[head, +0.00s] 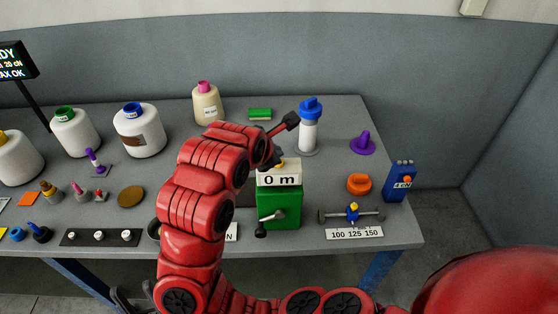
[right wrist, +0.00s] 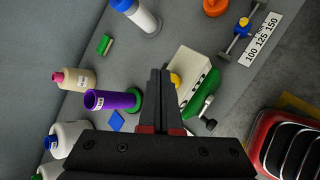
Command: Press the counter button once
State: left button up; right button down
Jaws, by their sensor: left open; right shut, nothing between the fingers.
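The counter is a green box (head: 279,207) with a white top reading "0 m" and a crank on its front. Its yellow button (head: 281,166) is partly hidden behind my right gripper (head: 276,160) in the head view. In the right wrist view the yellow button (right wrist: 175,79) shows just right of the shut, empty fingertips (right wrist: 160,73), over the white counter top (right wrist: 192,72). I cannot tell whether the fingers touch it. My left gripper (head: 132,299) is low at the bottom left, off the table's front edge, open and only partly in view.
A purple tube (right wrist: 115,100) stands close left of the right fingers. A white bottle with a blue cap (head: 308,128) is behind the counter. A small weighing rig (head: 352,213) and orange knob (head: 359,184) lie to the right. Yarn bobbins (head: 138,130) fill the back left.

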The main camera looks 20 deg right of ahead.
jog(key=shift+r, duration=0.1)
notch_tip(320, 180, up, 5)
jog(key=shift+p, duration=0.35)
dwell(0.4)
dwell(0.6)
